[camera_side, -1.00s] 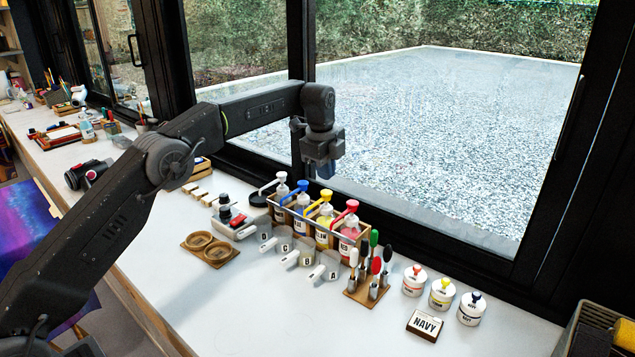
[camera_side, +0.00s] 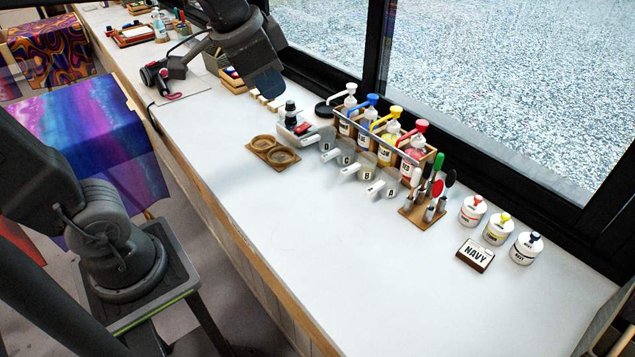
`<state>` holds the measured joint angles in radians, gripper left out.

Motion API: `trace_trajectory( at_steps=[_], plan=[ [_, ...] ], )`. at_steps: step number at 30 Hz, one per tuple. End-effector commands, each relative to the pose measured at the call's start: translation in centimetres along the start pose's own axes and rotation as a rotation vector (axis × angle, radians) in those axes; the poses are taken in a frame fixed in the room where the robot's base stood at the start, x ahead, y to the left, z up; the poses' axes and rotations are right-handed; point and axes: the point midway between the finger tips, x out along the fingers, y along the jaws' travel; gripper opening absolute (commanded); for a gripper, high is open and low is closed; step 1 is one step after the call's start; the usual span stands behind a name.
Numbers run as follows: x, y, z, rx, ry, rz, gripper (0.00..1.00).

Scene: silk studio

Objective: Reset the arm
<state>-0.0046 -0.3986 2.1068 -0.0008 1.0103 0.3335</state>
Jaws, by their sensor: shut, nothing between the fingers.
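My gripper (camera_side: 264,86) hangs over the bench's far left part, near the window. Its dark fingers are shut, with nothing between them. Part of my arm runs out of the top of the picture. Below and right of the gripper, a wooden rack (camera_side: 378,154) holds several pump bottles with white, blue, yellow and red tops.
The bench (camera_side: 330,270) is bare along its front. A dark red-trimmed tool (camera_side: 155,75) lies at left.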

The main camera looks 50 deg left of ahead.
Motion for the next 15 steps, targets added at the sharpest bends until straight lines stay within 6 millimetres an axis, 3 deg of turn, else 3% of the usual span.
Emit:
trace_trajectory(
  at_steps=[1,3,6,10,15],
  plan=[
    [-0.1,0.8,2.2,-0.059,0.017,-0.005,0.00],
    [0.2,1.7,4.7,-0.142,0.034,-0.008,0.00],
    [0.9,2.7,7.5,-0.235,0.053,-0.010,0.00],
    [1.6,3.4,9.5,-0.308,0.067,-0.010,0.00],
    [1.9,3.6,10.2,-0.332,0.069,-0.010,0.00]
  ],
)
